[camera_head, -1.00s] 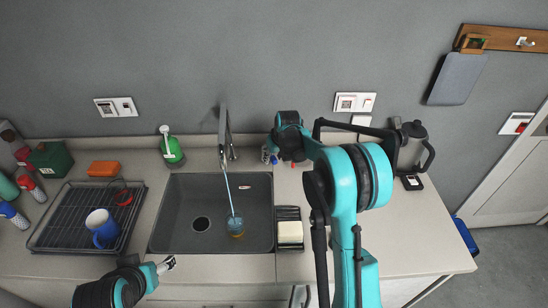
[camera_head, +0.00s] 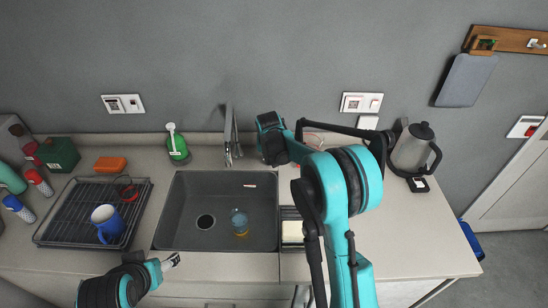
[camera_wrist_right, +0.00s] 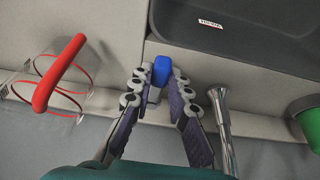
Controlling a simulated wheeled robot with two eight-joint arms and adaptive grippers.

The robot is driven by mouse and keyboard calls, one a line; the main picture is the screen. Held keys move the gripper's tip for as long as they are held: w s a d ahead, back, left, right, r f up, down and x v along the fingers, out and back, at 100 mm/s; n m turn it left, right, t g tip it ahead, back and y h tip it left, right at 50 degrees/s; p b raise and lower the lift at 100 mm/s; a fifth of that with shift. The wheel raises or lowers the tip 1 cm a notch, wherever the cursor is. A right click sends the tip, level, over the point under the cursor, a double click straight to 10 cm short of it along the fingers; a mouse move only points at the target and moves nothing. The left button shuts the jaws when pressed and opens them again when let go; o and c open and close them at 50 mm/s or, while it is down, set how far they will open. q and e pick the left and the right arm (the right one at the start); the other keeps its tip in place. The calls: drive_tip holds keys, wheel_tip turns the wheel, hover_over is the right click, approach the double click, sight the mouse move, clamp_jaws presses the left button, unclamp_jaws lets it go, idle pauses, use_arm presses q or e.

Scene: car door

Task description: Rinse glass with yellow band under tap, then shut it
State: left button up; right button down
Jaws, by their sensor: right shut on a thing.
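The glass with a yellow band (camera_head: 239,222) is in the dark sink (camera_head: 180,225), right of the drain; nothing grips it. The tap (camera_head: 229,135) stands behind the sink, and no water stream shows from it. It also shows in the right wrist view (camera_wrist_right: 223,115), right of my fingers. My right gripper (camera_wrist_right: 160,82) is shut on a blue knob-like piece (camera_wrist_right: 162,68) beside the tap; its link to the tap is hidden. My left gripper (camera_head: 173,261) is at the counter's front edge, away from the glass; its jaws are too small to read.
A drying rack (camera_head: 60,238) with a blue-white mug (camera_head: 106,224) is left of the sink. A green bottle (camera_head: 178,147) stands behind it. A clear container with a red handle (camera_wrist_right: 60,72) is near my right gripper. A kettle (camera_head: 412,150) is at right.

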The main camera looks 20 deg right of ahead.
drive_tip(key=c, duration=1.4)
unclamp_jaws()
drive_tip(key=shift+c, duration=0.2)
drive_tip(key=v, duration=1.2)
drive_tip(key=shift+w, duration=0.1)
